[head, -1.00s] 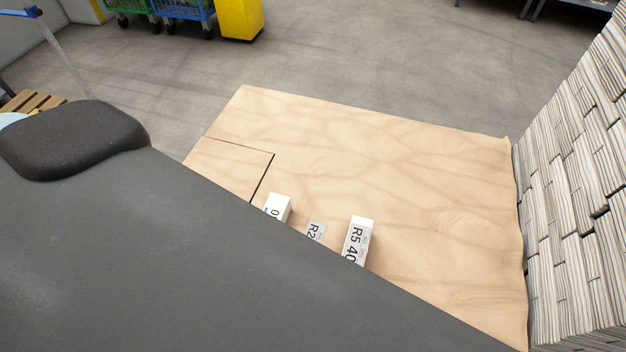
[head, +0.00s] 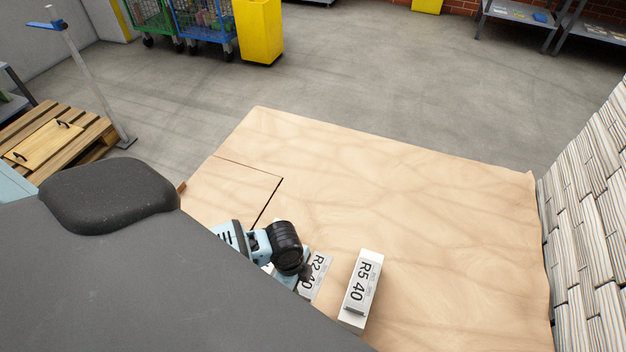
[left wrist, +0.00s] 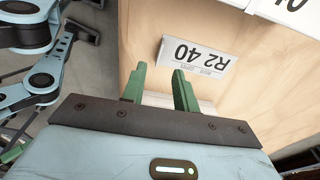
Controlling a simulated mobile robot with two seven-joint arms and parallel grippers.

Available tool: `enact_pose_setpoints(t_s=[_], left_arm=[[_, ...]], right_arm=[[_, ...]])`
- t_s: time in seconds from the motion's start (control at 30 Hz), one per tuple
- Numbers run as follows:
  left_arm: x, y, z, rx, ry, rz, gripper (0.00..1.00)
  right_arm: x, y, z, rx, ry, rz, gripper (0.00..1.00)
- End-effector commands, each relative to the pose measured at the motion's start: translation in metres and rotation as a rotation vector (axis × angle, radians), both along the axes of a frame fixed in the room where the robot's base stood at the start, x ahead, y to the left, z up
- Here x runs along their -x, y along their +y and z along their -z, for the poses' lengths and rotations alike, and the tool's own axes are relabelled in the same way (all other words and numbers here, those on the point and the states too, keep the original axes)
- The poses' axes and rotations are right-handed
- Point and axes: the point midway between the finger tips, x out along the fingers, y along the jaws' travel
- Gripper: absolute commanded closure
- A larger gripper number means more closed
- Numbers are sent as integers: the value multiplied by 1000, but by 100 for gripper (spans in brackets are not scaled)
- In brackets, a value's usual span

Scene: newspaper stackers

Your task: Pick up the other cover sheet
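A flat grey-white sheet marked R2 40 (head: 318,277) lies on the tan surface (head: 400,200), partly hidden by my left arm in the head view. It shows whole in the left wrist view (left wrist: 196,58). My left gripper (left wrist: 158,73) has two green fingers standing apart with nothing between them. Its tips are close to the lower left of the sheet in that view; contact cannot be told. A white block with an R5 40 label (head: 364,283) lies to the right of the sheet in the head view. My right gripper is not seen.
Stacked newspapers (head: 590,215) rise at the right edge of the tan surface. The surface's far part is clear. A yellow bin (head: 259,30), wheeled cages (head: 205,22) and a wooden pallet (head: 80,135) stand on the floor beyond.

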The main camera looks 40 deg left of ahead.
Motion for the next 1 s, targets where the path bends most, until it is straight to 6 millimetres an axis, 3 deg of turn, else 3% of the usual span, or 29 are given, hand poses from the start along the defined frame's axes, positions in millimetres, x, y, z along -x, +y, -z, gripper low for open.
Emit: enact_pose_setpoints(t_s=[0.17, 0.37, 0.7, 1.0], left_arm=[[1, -3, 20, 1, 3, -2, 70], [0, -5, 24, 1, 0, -1, 70], [-2, -15, 67, 1, 2, -2, 70], [-3, -15, 72, 2, -2, -1, 70]], right_arm=[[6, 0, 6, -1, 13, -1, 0], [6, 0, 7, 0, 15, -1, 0], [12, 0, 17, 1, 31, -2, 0], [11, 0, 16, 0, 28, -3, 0]])
